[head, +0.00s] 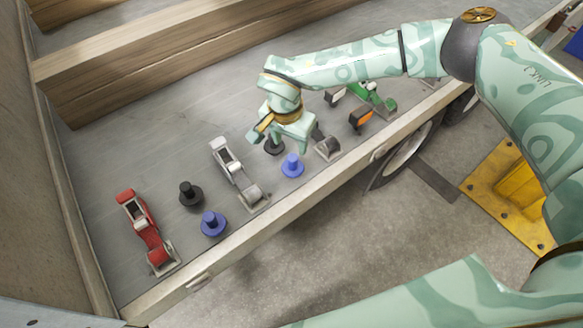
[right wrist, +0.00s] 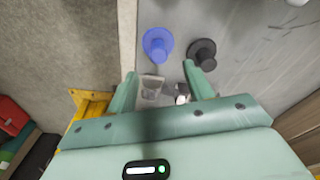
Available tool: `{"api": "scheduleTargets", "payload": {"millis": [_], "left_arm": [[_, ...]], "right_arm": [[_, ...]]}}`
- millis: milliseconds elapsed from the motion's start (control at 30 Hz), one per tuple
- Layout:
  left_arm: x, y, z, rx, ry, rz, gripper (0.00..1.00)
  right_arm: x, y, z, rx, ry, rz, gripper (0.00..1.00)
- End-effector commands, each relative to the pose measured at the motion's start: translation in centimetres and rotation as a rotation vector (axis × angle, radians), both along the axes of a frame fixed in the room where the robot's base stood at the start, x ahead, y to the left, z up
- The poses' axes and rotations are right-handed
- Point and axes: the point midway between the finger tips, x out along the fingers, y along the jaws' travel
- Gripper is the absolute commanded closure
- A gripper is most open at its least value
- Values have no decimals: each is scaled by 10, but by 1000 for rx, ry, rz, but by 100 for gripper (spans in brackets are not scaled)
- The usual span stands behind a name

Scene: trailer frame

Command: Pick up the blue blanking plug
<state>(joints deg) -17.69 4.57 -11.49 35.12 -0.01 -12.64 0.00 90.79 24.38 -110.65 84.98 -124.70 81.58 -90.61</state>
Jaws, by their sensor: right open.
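Two blue blanking plugs, each a round flange with a short stem, stand on the grey trailer bed. One blue plug (head: 292,165) is just below my right gripper (head: 280,138) in the head view; the other blue plug (head: 213,223) stands further left. My right gripper is open above the bed. In the right wrist view, a blue plug (right wrist: 158,44) stands beyond the fingertips (right wrist: 160,69), with a black plug (right wrist: 203,53) to its right. A grey clamp (right wrist: 152,86) shows between the fingers, lower down. No plug is between the fingers. My left gripper is not in view.
Black plugs (head: 190,193) (head: 275,147), a red clamp (head: 148,232), a white-grey clamp (head: 236,174) and a green part (head: 370,95) are on the bed. A pale rail (head: 330,178) edges it. Wooden beams (head: 150,60) lie behind. Bare bed is open at the upper left.

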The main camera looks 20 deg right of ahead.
Motion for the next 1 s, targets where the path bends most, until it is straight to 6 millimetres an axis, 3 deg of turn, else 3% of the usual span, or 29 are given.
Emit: {"api": "scheduleTargets", "payload": {"millis": [33,333,600,833,867,1000], "left_arm": [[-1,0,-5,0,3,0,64],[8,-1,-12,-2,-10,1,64],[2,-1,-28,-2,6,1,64],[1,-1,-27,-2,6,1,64],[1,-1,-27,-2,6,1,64],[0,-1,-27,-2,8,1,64]], "right_arm": [[1,-1,-13,1,3,-1,48],[3,-4,-35,1,0,-2,48],[4,-9,-78,1,3,-3,48],[5,-9,-78,2,-2,-3,48],[5,-9,-78,2,-2,-3,54],[5,-10,-78,2,-2,-3,93]]}}
